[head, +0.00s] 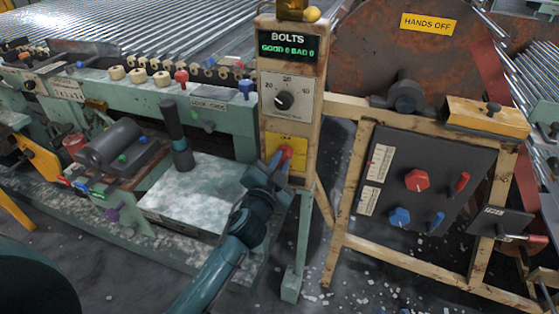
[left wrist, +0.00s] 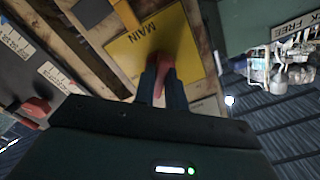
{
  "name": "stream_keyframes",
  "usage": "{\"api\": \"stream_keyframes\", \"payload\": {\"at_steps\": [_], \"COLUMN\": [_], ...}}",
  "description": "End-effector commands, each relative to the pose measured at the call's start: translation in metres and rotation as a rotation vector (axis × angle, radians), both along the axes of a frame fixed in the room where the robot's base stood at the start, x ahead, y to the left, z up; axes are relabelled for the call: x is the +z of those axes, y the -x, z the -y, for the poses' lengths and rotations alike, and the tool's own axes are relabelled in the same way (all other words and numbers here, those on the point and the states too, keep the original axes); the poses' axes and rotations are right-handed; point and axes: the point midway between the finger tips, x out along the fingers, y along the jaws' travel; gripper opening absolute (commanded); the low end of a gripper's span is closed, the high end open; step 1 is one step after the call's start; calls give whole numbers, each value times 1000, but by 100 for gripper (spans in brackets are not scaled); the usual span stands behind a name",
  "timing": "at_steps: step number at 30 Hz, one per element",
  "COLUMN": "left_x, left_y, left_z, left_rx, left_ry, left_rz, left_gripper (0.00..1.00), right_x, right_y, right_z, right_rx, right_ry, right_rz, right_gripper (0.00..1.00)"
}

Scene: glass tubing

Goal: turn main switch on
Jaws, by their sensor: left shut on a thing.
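The main switch is a red lever (head: 287,152) on a yellow plate (head: 299,143) low on the tan post, under the dial. In the left wrist view the plate (left wrist: 183,35) reads MAIN, and the red lever (left wrist: 160,68) sticks out from it. My left gripper (head: 275,167) is at the lever. In the left wrist view its fingers (left wrist: 161,92) are shut around the lever, hiding part of it. The lever's exact on or off position cannot be told. My right gripper is not in view.
Above the switch are a dial (head: 284,101) and a BOLTS display (head: 288,47) reading GOOD 0 BAD 0. A dark panel (head: 440,165) with red and blue knobs stands to the right. A green machine bench (head: 215,118) with coloured knobs lies to the left.

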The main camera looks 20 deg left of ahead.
Motion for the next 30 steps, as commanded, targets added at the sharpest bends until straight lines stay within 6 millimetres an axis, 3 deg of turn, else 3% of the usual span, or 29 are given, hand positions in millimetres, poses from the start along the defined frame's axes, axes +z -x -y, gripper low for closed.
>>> {"api": "stream_keyframes", "payload": {"at_steps": [18,30], "left_x": [2,1], "left_y": [0,0], "left_z": [0,0], "left_rx": [-1,-1], "left_ry": [-575,-813], "left_rz": [22,30], "left_gripper": [0,0], "right_x": [1,-3], "right_y": [-4,-2], "right_z": [-3,-5], "right_rx": [6,11], "right_ry": [-5,-4], "right_rz": [-26,-51], "right_gripper": [35,35]}}
